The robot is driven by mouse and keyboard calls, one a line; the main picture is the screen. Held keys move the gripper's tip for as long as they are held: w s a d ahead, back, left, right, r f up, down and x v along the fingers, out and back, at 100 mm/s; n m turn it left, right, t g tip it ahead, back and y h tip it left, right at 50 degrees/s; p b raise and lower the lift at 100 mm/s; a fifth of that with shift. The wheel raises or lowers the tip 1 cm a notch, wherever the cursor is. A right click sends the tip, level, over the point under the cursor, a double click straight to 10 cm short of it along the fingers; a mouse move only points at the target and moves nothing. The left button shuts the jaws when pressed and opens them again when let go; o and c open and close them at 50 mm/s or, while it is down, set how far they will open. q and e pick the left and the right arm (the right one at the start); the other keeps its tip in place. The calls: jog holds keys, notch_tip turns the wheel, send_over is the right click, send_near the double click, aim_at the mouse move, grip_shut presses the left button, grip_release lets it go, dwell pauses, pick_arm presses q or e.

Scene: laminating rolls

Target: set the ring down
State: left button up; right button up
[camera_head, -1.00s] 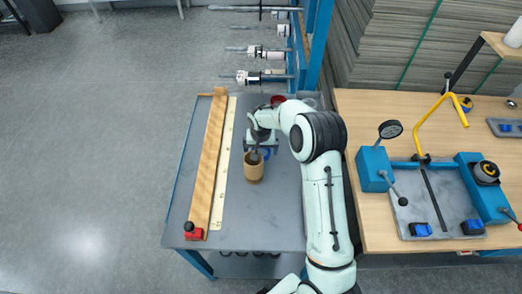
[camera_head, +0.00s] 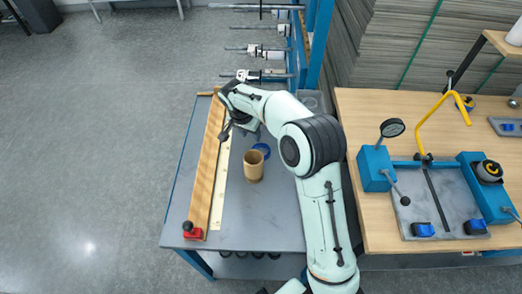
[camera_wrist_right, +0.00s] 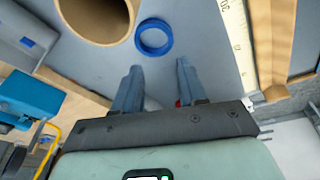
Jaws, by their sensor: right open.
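The blue ring (camera_head: 262,146) lies flat on the grey table, close behind the upright brown cardboard tube (camera_head: 254,168). In the right wrist view the ring (camera_wrist_right: 138,37) lies beyond my fingertips, with the tube's open end (camera_wrist_right: 95,38) to its left. My right gripper (camera_head: 226,134) is up and to the left of the ring in the head view, near the ruler strip. In the wrist view its two fingers (camera_wrist_right: 158,72) are apart with nothing held between them. My left gripper is not in view.
A pale ruler strip (camera_head: 219,190) and a wooden rail (camera_head: 206,175) with a red stop (camera_head: 193,234) run along the table's left side. The grey table (camera_head: 270,215) is clear in front of the tube. A blue fixture (camera_head: 374,170) stands on the wooden bench at right.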

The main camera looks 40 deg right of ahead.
jog(key=w+a+m+h, duration=0.2)
jog(key=m, duration=0.2)
send_near(255, 146)
jog(key=x, duration=0.3)
jog(key=p+x, duration=0.1)
jog(key=x, duration=0.4)
jog(key=shift+w+d+r, duration=0.1)
jog(key=shift+d+f, duration=0.1)
jog(key=shift+f, duration=0.25)
jog(key=shift+c, duration=0.3)
grip_shut()
